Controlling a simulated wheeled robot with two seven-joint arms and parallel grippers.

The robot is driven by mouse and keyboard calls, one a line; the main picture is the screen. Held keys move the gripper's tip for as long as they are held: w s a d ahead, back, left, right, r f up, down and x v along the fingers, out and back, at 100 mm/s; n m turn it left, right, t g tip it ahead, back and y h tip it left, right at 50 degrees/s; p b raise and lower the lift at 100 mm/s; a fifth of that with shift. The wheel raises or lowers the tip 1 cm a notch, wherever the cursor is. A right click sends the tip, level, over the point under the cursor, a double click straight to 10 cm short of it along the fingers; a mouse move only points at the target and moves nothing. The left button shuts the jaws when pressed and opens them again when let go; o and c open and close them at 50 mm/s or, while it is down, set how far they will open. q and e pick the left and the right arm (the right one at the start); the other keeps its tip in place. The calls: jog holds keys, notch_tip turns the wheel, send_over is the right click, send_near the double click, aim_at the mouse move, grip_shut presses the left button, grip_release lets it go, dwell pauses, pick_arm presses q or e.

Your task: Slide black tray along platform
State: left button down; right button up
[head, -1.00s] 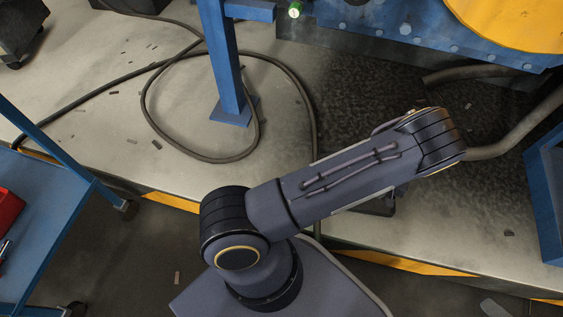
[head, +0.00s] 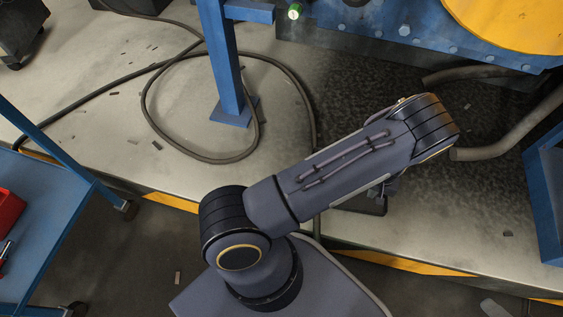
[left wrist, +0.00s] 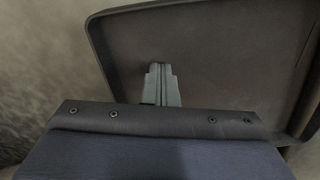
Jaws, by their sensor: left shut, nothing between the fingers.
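The black tray (left wrist: 225,50) has a raised rim and fills much of the left wrist view. In the head view only a dark corner of the tray (head: 368,205) shows below my left arm, on the platform (head: 430,220) near its front edge. My left gripper (left wrist: 162,82) is shut and empty, its fingers together over the inside of the tray. I cannot tell whether the fingertips touch the tray. In the head view the gripper is mostly hidden by my forearm. My right gripper is not in view.
A yellow stripe (head: 400,262) marks the platform's front edge. A blue post (head: 225,65) and a looped dark hose (head: 200,158) stand to the left. Pipes (head: 485,152) and a blue frame (head: 546,195) are at right. A blue cart (head: 45,215) is at far left.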

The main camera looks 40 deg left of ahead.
pick_arm(q)
jog(key=shift+s+a+f, duration=0.45)
jog(key=shift+s+a, duration=0.05)
jog(key=shift+s, duration=0.05)
jog(key=shift+r+p, duration=0.55)
jog(key=shift+r, duration=0.05)
jog(key=shift+w+d+r+p, duration=0.15)
jog(key=shift+r+p, duration=0.45)
jog(key=shift+r, duration=0.3)
jog(key=shift+w+r+p, duration=0.1)
jog(key=shift+r+p, duration=0.45)
jog(key=shift+r, duration=0.3)
jog(key=shift+r+p, duration=1.25)
jog(key=shift+r, duration=0.55)
